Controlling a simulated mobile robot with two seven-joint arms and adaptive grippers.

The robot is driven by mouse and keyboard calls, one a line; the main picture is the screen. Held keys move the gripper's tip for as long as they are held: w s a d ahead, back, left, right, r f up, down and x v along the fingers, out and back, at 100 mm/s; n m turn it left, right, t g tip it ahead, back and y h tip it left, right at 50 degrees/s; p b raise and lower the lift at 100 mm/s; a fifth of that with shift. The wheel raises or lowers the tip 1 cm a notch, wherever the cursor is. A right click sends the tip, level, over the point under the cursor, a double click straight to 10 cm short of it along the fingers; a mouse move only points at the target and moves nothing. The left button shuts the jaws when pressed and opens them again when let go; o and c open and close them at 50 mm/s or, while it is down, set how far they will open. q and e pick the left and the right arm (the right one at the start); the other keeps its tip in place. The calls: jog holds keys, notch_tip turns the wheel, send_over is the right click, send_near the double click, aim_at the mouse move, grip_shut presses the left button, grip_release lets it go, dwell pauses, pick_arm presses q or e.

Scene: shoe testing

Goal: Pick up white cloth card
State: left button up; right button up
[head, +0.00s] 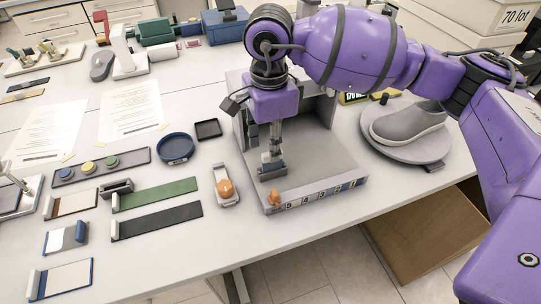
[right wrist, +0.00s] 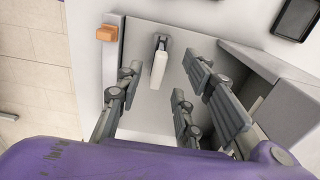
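My right gripper (head: 265,150) hangs down over the grey testing stand (head: 325,175) in the head view. In the right wrist view its fingers (right wrist: 158,92) are spread apart, with a small white upright piece (right wrist: 158,64) on a dark base showing between and beyond them. I cannot tell whether this piece is the white cloth card. Flat pale cards (head: 72,204) lie at the left of the table, one with a blue edge (head: 66,279) and one with a grey and blue patch (head: 62,238). My left gripper is not in view.
An orange block (right wrist: 106,33) sits at the stand's corner. A small holder with an orange knob (head: 226,188), green (head: 155,194) and black strips (head: 157,221) and a blue dish (head: 175,148) lie left of the stand. A grey shoe (head: 405,123) is on a round plate at right.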

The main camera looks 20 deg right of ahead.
jog(key=f, duration=0.5)
jog(key=shift+s+d+f+p, duration=0.1)
jog(key=shift+d+f+p, duration=0.15)
jog(key=shift+p, duration=0.15)
jog(key=shift+r, duration=0.1)
jog(key=shift+c, duration=0.2)
grip_shut()
